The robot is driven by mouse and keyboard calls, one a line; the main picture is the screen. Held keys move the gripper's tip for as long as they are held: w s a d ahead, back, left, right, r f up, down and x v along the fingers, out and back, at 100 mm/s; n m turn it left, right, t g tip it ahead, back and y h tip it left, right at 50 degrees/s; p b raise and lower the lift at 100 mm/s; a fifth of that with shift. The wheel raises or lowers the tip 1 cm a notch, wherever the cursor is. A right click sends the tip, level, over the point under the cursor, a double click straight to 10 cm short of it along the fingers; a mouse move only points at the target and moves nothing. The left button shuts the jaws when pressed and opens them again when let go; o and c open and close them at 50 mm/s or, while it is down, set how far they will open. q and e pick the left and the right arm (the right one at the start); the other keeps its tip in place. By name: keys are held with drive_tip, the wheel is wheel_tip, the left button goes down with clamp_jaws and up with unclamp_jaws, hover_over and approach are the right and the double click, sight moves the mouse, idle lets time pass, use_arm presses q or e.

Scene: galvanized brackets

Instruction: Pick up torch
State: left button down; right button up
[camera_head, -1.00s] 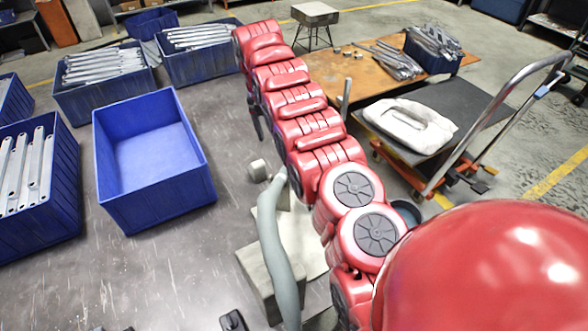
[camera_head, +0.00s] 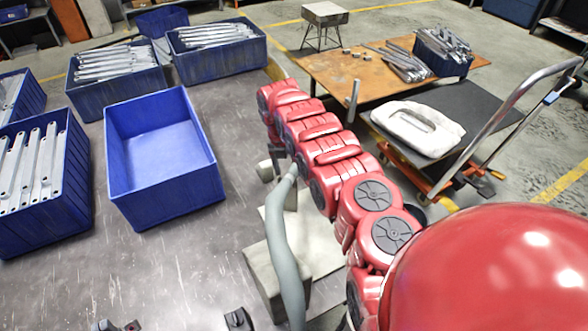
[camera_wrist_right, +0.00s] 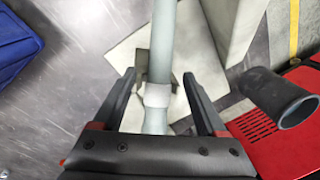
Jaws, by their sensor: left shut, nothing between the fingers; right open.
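The grey tube-like thing in the right wrist view (camera_wrist_right: 160,45) has a lighter collar and runs between the fingers of my right gripper (camera_wrist_right: 155,80). It appears to be the torch or its hose; I cannot tell which. The fingers are open on either side of it. There the right gripper (camera_head: 279,163) is largely hidden by the arm.
An empty blue bin (camera_head: 160,210) stands on the grey table. Bins of galvanized brackets (camera_head: 28,170) stand to its left and behind. A pale block (camera_head: 258,280) is beside the hose. A cart (camera_head: 480,110) stands right.

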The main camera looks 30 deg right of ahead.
wheel_tip(320, 180, down, 2)
drive_tip(key=shift+d+f, duration=0.15)
drive_tip(key=shift+c, duration=0.2)
clamp_jaws()
